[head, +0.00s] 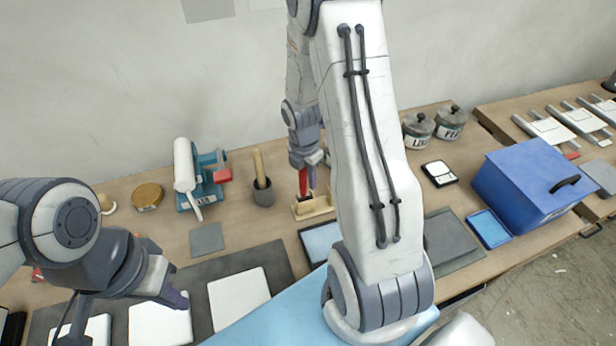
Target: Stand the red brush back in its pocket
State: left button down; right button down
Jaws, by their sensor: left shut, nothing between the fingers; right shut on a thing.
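The red brush (303,182) is upright under my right gripper (307,164), which is shut on it. Its lower end is at or just above a small wooden holder (314,209) on the bench. I cannot tell whether the brush is inside a pocket; the pockets are too small to make out, and my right arm hides what lies just right of the holder. My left gripper (176,298) is shut and empty, low at the left over the white tiles.
A dark pot with a wooden pestle (263,191) stands left of the holder. A teal device with a white roller (186,165) is further left. A blue box (533,186), a blue tray (489,229) and lidded jars (418,130) stand right of my arm.

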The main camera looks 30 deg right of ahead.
jog(key=shift+f+b, duration=0.3)
jog(key=shift+f, duration=0.25)
jog(key=shift+c, duration=0.9)
grip_release()
jog(key=shift+r, duration=0.1)
notch_tip(320, 180, up, 8)
jog(key=p, duration=0.8)
jog(key=shift+p, duration=0.35)
